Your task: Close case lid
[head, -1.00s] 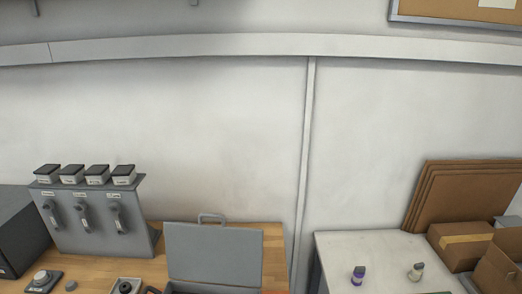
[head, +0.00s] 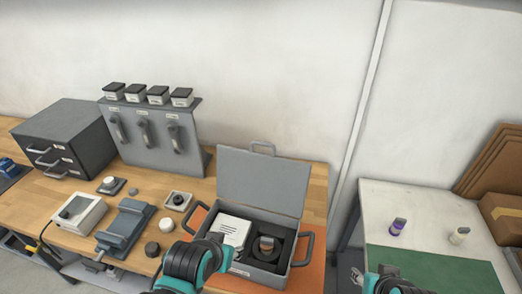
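A grey case (head: 289,226) stands on an orange mat on the wooden bench, with its lid (head: 262,184) open and upright at the back. The lid has a handle on its top edge. Inside the case are a white box-shaped unit (head: 230,231) and a dark round part (head: 265,247) in black foam. My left arm's dark and teal links reach in at the bottom, in front of the case's left side. My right arm's links show at the bottom right, before the green mat. Neither gripper's fingers can be seen.
Left of the case are a grey vise (head: 126,225), a white meter box (head: 78,214), a rack (head: 155,135) with several handled tools, and a drawer cabinet (head: 65,139). A white table (head: 402,200) with two small bottles stands to the right.

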